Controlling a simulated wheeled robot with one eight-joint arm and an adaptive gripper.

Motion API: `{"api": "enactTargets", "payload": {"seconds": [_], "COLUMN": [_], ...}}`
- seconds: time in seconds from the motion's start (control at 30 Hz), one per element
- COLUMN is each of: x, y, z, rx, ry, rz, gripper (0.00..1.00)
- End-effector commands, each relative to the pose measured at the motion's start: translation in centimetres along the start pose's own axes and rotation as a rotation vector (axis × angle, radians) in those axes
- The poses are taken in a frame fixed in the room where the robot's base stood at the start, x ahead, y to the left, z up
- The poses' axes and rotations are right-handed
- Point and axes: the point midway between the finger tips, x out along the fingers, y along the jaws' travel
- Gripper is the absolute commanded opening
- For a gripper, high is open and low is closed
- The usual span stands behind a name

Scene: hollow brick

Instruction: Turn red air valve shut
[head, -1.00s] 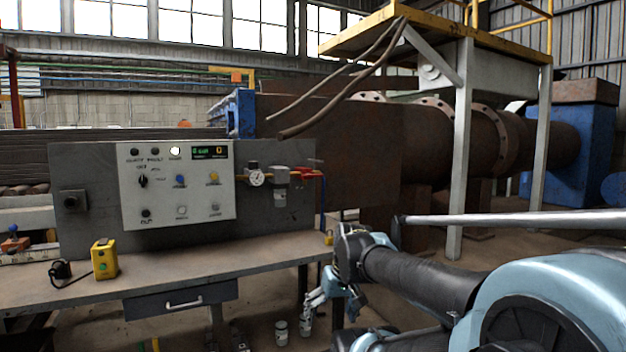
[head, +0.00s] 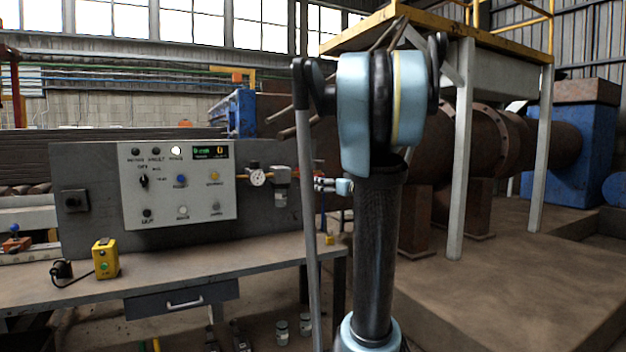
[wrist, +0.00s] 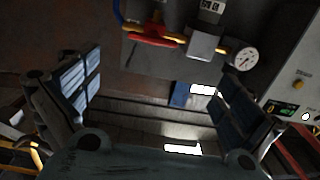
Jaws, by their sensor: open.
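The red air valve handle (wrist: 155,36) shows in the wrist view at the top, left of centre, on a yellow pipe fitting on the dark panel. My gripper (wrist: 160,95) is open and empty, its two dark padded fingers wide apart at left and right. The handle lies beyond the fingers, and I see no contact. In the head view my gripper (head: 328,186) is beside the panel's right end, partly behind my own arm. There the arm and gripper hide most of the valve.
A pressure gauge (head: 258,178) and a regulator (head: 280,185) sit close left of the valve in the head view. The control box (head: 180,185) is further left. The workbench (head: 220,260) lies below, holding a yellow box (head: 105,258).

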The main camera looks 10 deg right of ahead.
Motion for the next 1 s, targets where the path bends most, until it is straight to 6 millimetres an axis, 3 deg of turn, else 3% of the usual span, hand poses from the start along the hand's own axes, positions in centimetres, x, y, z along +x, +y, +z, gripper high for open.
{"api": "enactTargets", "payload": {"seconds": [0.1, 0.27, 1.0], "x": [0.4, 1.7, 12.4], "y": [1.0, 1.1, 1.2], "z": [-0.5, -0.6, -0.7], "rx": [-0.005, -0.006, -0.006], "ry": [0.019, 0.022, 0.02], "rz": [0.019, 0.019, 0.018], "gripper": [1.0, 1.0, 1.0]}}
